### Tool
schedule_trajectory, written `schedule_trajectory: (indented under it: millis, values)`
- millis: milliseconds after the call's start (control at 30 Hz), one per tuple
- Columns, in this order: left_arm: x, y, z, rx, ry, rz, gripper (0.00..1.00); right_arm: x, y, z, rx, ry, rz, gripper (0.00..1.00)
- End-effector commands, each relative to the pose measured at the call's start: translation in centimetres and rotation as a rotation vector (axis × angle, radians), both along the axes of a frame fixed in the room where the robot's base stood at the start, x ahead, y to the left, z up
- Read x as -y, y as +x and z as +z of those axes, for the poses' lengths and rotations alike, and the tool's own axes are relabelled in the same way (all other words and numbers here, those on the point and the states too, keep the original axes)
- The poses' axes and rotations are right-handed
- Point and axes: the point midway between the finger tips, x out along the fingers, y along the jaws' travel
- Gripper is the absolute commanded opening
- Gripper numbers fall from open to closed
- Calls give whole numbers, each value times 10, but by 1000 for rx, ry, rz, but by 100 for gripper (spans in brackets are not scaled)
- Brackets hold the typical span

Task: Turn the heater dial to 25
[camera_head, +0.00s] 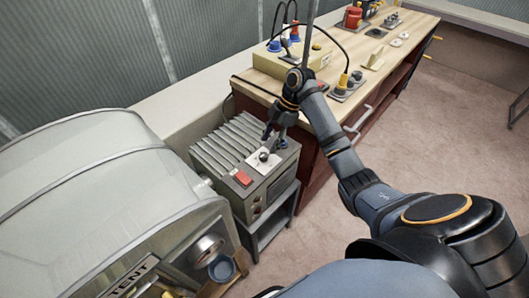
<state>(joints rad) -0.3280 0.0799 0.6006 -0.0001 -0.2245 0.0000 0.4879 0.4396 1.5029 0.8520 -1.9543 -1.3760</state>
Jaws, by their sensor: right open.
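The heater (222,150) is a grey finned box on a low stand, left of the workbench. Its dial (264,157) is a small dark knob on a white plate on the heater's top. The number it points to is too small to read. My right gripper (275,139) is open and points down just above and behind the dial, with its fingers close to it. I cannot tell whether they touch the dial. My left gripper is not in view.
A red switch (243,178) sits on the heater's top, nearer than the dial. The wooden workbench (405,35) behind carries plugs, cables and fittings. The floor (440,140) at right is clear.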

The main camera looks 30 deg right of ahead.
Motion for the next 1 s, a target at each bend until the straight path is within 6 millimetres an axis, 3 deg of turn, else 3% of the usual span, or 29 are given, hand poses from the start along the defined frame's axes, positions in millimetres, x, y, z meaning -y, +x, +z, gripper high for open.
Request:
schedule_trajectory:
  millis: [200,300,633,1000]
  values:
    - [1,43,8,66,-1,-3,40,-16,1,-36,-1,1,0,50]
    - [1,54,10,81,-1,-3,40,-19,1,-45,0,0,-1,50]
    - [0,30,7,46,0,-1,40,-21,1,-50,0,-1,-1,50]
    - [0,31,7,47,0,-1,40,-21,1,-50,0,-1,-1,0]
